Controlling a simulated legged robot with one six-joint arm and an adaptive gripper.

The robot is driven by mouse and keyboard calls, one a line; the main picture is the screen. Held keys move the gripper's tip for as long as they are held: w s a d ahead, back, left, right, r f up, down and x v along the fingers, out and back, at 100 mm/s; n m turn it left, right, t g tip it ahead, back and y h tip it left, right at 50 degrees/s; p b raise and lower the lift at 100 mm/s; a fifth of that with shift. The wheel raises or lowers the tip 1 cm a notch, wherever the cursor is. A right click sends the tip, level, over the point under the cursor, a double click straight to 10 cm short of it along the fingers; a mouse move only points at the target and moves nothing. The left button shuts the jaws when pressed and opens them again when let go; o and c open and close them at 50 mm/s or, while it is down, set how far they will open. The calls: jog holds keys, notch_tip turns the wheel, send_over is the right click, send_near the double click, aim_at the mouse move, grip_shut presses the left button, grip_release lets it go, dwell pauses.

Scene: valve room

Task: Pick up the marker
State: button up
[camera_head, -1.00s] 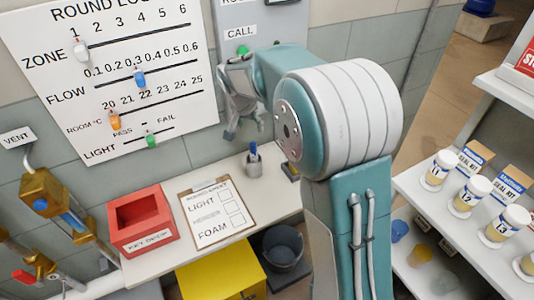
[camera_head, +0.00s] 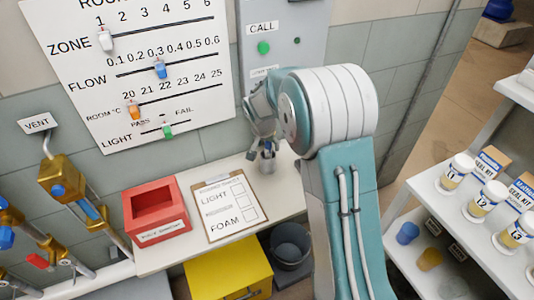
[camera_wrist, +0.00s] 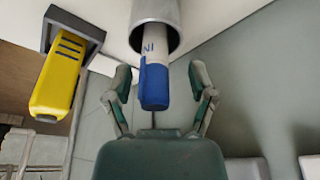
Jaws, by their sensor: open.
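The marker (camera_wrist: 154,84) has a white body and a blue end. In the wrist view it sticks out of a grey metal cup (camera_wrist: 142,13), with its blue end toward my gripper. My gripper (camera_wrist: 160,76) is open, with one finger on each side of the marker's blue end, and a gap shows on both sides. In the head view my gripper (camera_head: 262,138) is directly above the cup (camera_head: 267,163) on the pale counter (camera_head: 283,192). The marker's lower part is hidden inside the cup.
A yellow object in a dark holder (camera_wrist: 65,75) stands beside the cup. A clipboard (camera_head: 229,207) and a red box (camera_head: 155,209) lie to the left on the counter. A wall panel with a green button (camera_head: 263,47) is behind. Shelves with jars (camera_head: 482,203) stand at right.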

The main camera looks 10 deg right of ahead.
jog(key=shift+d, duration=0.35)
jog(key=c, duration=0.9)
jog(key=shift+a, duration=0.2)
jog(key=shift+c, duration=0.2)
jog(key=shift+s+r, duration=0.2)
jog(key=shift+r, duration=0.3)
jog(key=r, duration=0.6)
jog(key=shift+s+d+r, duration=0.1)
jog(key=shift+s+d, duration=0.05)
jog(key=shift+s, duration=0.1)
jog(key=s+d, duration=0.2)
jog(key=s, duration=0.7)
jog(key=s+d, duration=0.1)
jog(key=s, duration=0.8)
jog(key=shift+s+d, duration=0.35)
jog(key=shift+s, duration=0.05)
